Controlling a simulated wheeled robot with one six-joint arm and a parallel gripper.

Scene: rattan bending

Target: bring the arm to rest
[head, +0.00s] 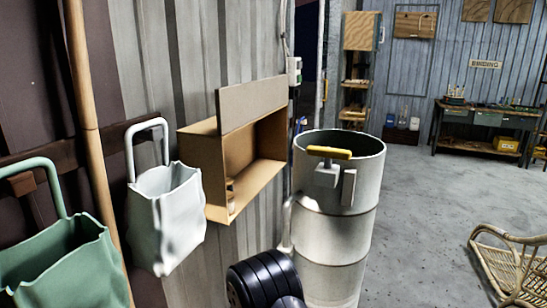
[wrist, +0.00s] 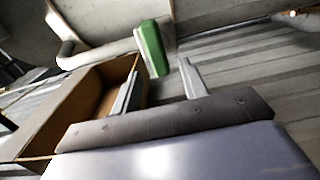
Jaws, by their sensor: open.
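My gripper (wrist: 160,68) shows in the wrist view, with its two pale fingers apart and nothing held between them. A green block (wrist: 152,47) shows just beyond the fingertips; I cannot tell how far off it is. An open cardboard box (wrist: 60,108) lies to the left of the fingers there. I cannot clearly make out my gripper in the head view.
In the head view a tall pale drum (head: 345,235) stands right of the box, with a yellow-topped fitting (head: 330,152) at its rim. A white bag (head: 165,215) and a green bag (head: 65,262) hang at left. A rattan chair (head: 510,262) stands at right; grey floor is clear behind it.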

